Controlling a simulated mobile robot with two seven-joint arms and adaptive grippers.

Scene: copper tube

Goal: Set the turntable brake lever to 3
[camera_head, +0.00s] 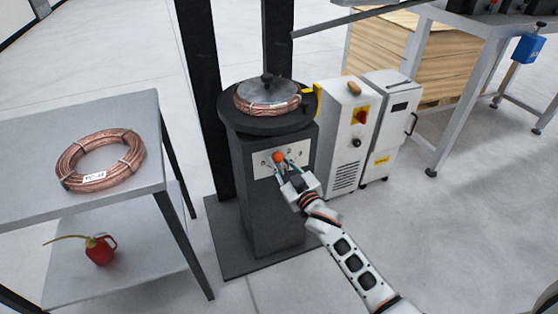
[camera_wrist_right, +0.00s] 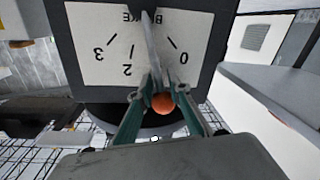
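The turntable brake lever is a thin grey bar with an orange knob (camera_head: 278,157) on the white dial plate (camera_head: 268,169) of a dark pedestal. In the right wrist view the picture is upside down and the lever (camera_wrist_right: 153,50) points between the 0 and the 2, covering the mark there; the 3 (camera_wrist_right: 98,53) lies farther left. My right gripper (camera_wrist_right: 163,88) has its green fingers close on both sides of the knob and appears shut on it; slight gaps cannot be ruled out. It also shows in the head view (camera_head: 283,166). My left gripper is not in view.
The turntable (camera_head: 238,119) on the pedestal carries a copper coil (camera_head: 266,106). Left is a grey table (camera_head: 40,135) with another coil (camera_head: 75,165) and a red oil can (camera_head: 101,251) below. A white machine cabinet (camera_head: 340,135) stands close to the pedestal's right. Floor at front right is clear.

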